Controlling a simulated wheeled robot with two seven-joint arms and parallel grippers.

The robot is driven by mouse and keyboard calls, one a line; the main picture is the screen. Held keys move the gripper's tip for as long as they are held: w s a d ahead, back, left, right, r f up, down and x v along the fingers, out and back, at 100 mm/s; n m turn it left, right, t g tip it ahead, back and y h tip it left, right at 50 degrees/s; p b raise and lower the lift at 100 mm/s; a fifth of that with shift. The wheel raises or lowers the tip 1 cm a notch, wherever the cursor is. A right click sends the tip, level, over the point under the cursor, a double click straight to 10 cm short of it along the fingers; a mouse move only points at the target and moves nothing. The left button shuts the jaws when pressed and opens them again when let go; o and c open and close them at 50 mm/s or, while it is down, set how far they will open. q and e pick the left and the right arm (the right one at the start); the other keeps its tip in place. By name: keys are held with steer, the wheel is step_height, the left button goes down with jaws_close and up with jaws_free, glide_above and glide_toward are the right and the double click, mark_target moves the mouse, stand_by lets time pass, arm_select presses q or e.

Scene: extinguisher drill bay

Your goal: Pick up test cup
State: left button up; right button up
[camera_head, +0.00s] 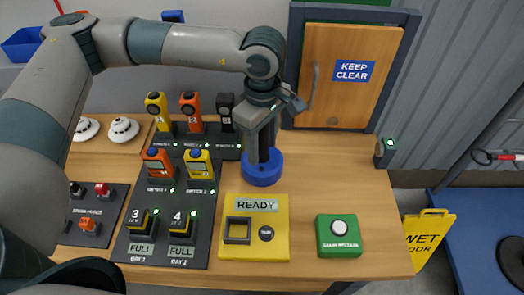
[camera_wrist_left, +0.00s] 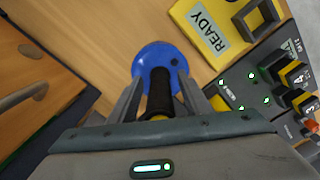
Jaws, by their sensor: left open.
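The test cup appears to be the round blue piece (camera_head: 262,170) standing on the wooden table right of the dark panel. In the left wrist view its blue body (camera_wrist_left: 150,62) carries a dark ribbed handle (camera_wrist_left: 160,92) with a yellow ring near the end. My left gripper (camera_head: 264,150) points down over it from above. In the left wrist view the gripper (camera_wrist_left: 162,88) is open, with one finger on each side of the handle. I cannot tell whether a finger touches the handle. My right gripper is not in view.
A yellow READY station (camera_head: 275,242) and a green button box (camera_head: 338,236) stand in front. A dark panel (camera_head: 197,250) holds several devices at left. White detectors (camera_head: 123,130) lie far left. A cabinet door (camera_head: 345,80) rises behind. Clear tabletop lies right.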

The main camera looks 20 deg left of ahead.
arm_select(q)
jaws_close()
steer(key=shift+r, duration=0.15)
